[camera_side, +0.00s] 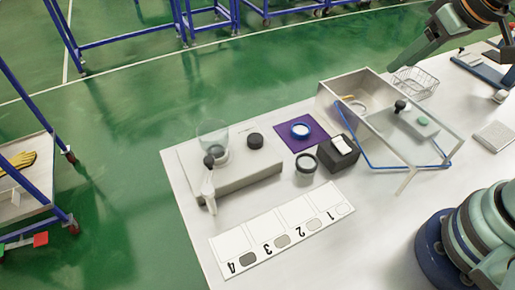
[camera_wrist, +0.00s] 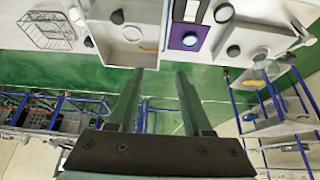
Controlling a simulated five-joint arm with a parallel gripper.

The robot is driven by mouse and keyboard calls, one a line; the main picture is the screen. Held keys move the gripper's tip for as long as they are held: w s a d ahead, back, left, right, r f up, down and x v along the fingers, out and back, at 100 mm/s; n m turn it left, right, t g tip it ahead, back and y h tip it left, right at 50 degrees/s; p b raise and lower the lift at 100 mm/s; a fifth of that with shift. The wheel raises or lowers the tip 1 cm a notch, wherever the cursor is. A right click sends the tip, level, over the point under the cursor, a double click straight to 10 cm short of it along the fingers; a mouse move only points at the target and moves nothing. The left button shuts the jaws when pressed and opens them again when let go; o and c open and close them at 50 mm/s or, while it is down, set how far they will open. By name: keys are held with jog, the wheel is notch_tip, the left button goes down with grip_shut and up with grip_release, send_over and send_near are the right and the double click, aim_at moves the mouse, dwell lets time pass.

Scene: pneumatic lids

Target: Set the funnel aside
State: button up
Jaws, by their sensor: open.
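A clear, see-through funnel-like piece (camera_side: 213,130) stands wide end up over a ring on the raised grey block (camera_side: 245,178), at the left end of the bench in the side view. A white lever-like part with a black knob (camera_side: 209,161) is in front of it and partly covers its foot. My gripper (camera_side: 402,66) is high at the upper right, far from the funnel. The wrist view shows my gripper (camera_wrist: 159,72) open, with nothing between its fingers.
A black cap (camera_side: 255,140) sits on the block. A dark jar (camera_side: 306,163), a black box (camera_side: 336,158), an open bin (camera_side: 326,97) and a wire basket (camera_side: 414,82) stand nearby. A numbered strip (camera_side: 290,225) lies in front.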

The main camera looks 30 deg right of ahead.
jog(key=shift+o, duration=0.6)
jog(key=w+a+r+m+g, duration=0.2)
jog(key=w+a+r, duration=0.1)
jog(key=w+a, duration=0.3)
jog(key=m+g, duration=0.4)
jog(key=m, duration=0.3)
send_over(208, 159)
notch_tip(208, 159, down, 7)
notch_tip(208, 159, down, 11)
grip_shut()
